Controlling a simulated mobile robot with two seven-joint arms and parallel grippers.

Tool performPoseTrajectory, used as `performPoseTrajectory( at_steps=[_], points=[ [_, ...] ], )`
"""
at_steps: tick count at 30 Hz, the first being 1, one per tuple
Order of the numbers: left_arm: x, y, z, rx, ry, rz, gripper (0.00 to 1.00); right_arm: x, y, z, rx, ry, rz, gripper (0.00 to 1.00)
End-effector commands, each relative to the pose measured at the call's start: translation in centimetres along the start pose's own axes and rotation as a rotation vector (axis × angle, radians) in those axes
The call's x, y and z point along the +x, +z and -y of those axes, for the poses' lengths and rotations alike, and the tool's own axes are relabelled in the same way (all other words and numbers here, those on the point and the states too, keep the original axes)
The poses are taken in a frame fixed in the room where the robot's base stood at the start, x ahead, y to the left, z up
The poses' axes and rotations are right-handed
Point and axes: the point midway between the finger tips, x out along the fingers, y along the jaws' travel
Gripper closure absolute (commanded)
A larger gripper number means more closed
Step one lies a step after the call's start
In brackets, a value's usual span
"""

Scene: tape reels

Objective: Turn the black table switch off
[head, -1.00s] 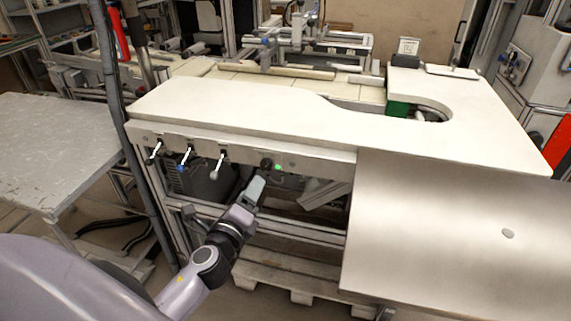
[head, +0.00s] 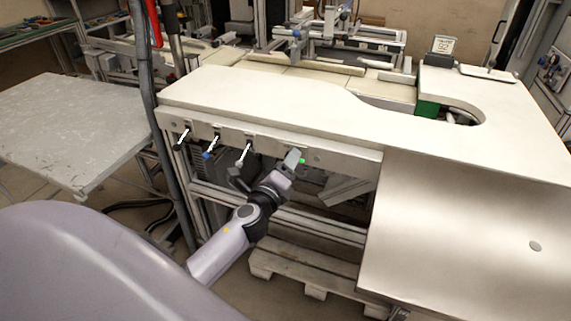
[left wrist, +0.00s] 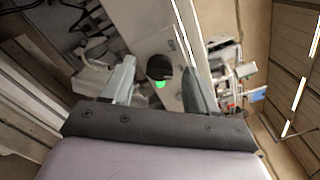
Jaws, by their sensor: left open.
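The black table switch (left wrist: 159,67) is a round dark knob with a lit green part (left wrist: 160,84) on the table's front rail. In the head view the green light (head: 302,161) shows just right of my left gripper (head: 293,158), which hides the black knob. In the left wrist view my left gripper (left wrist: 158,88) is open, one finger on each side of the switch. A gap shows between the knob and each finger; I cannot tell how far in front of the fingertips it is. My right gripper is not in view.
The white tabletop (head: 270,95) is above. A metal panel (head: 460,230) slopes at right. A pallet (head: 310,270) lies below.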

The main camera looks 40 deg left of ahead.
Motion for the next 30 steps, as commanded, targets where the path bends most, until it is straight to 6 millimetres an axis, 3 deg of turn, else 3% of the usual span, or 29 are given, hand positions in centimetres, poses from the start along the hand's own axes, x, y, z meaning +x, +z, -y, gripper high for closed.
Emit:
performPoseTrajectory(
  at_steps=[3,9,20,30],
  points=[
    [-0.01,-0.01,0.00,-0.001,0.000,0.000,0.41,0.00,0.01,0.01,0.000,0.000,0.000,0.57],
    [-0.03,-0.02,0.00,-0.001,0.000,0.000,0.97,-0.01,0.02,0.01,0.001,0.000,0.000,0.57],
    [-0.05,-0.07,-0.08,-0.049,0.001,0.000,0.97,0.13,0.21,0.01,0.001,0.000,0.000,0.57],
    [-0.06,-0.15,-0.16,-0.284,0.000,0.000,0.97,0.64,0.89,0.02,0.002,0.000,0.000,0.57]
  ],
)
